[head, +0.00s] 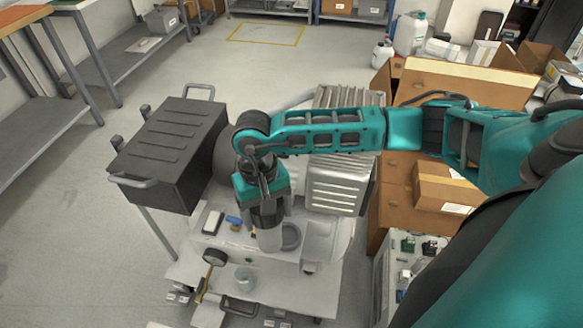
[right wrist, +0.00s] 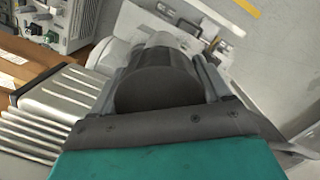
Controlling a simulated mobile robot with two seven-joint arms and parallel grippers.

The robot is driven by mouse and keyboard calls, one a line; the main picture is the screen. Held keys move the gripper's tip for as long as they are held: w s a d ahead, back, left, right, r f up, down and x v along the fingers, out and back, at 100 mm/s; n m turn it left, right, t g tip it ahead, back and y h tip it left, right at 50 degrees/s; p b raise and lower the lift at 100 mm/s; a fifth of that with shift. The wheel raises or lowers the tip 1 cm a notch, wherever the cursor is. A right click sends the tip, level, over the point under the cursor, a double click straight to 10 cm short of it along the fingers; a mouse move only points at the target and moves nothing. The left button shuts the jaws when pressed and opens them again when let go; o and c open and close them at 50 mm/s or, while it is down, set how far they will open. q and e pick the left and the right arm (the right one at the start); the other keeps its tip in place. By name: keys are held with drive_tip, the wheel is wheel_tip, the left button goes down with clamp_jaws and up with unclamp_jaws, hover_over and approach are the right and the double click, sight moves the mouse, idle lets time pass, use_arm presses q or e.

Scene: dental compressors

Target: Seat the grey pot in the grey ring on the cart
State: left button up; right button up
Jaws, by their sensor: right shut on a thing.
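My right gripper (head: 267,208) is shut on the grey pot (head: 268,239) and points down over the cart (head: 290,285). In the right wrist view, a dark grey cylinder (right wrist: 155,82) fills the space between the fingers of my gripper (right wrist: 170,65), with a lighter grey part beyond it. The grey ring (head: 292,236) shows on the cart just right of the pot and is partly hidden by it. I cannot tell whether the pot touches the ring or hangs above it. My left gripper is not in view.
A dark ridged box (head: 170,150) with handles stands left of the gripper. A ribbed light grey unit (head: 338,185) stands right of it. A round gauge (head: 214,257) and a clear cup (head: 244,278) are on the cart's front. Cardboard boxes (head: 445,187) are at right.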

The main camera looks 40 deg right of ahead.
use_arm(q)
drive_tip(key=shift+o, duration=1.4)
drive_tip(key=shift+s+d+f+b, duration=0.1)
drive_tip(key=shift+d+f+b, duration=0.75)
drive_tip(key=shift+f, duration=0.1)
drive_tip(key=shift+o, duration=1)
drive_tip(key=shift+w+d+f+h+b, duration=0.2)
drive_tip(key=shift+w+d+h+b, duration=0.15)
drive_tip(key=shift+b, duration=0.65)
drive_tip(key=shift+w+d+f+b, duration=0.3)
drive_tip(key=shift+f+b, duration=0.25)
drive_tip(key=shift+b, duration=0.6)
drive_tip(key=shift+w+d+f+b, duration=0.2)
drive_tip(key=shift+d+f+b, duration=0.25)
drive_tip(key=shift+b, duration=0.65)
use_arm(e)
drive_tip(key=w+d+f+m+t+y, duration=0.1)
drive_tip(key=w+d+f+m, duration=0.2)
drive_tip(key=d+f+m, duration=0.4)
drive_tip(key=shift+w+f+m, duration=0.2)
drive_tip(key=shift+f+m, duration=0.8)
drive_tip(key=shift+m, duration=1.5)
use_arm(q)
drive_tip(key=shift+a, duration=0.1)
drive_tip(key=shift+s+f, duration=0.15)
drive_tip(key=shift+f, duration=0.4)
use_arm(e)
drive_tip(key=shift+d, duration=0.1)
